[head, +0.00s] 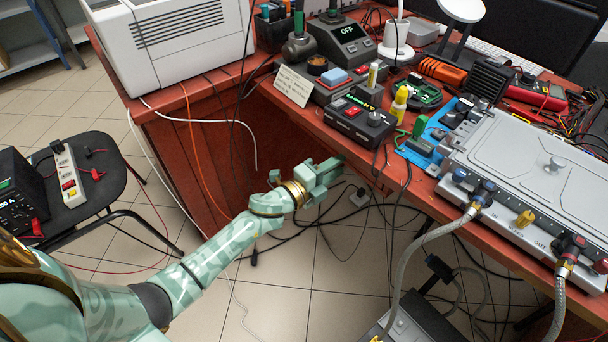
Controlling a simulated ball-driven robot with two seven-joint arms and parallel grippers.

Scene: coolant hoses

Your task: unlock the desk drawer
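The red-brown desk (165,112) runs across the view from the upper left to the lower right. My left gripper (333,170) comes in from the lower left and is at the desk's front side, just below the edge of the top. Its fingertips are small and partly hidden by its own body, so I cannot tell whether they are open, hold anything or touch the desk. I cannot make out a drawer front, a lock or a key. My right gripper is not in view.
A grey coolant unit (540,165) with braided hoses (425,240) stands on the right. A soldering station (345,40), a power supply (358,125) and tools crowd the desk. A white printer-like box (180,40) stands at left. Cables hang near my arm. A black chair (105,165) holds equipment.

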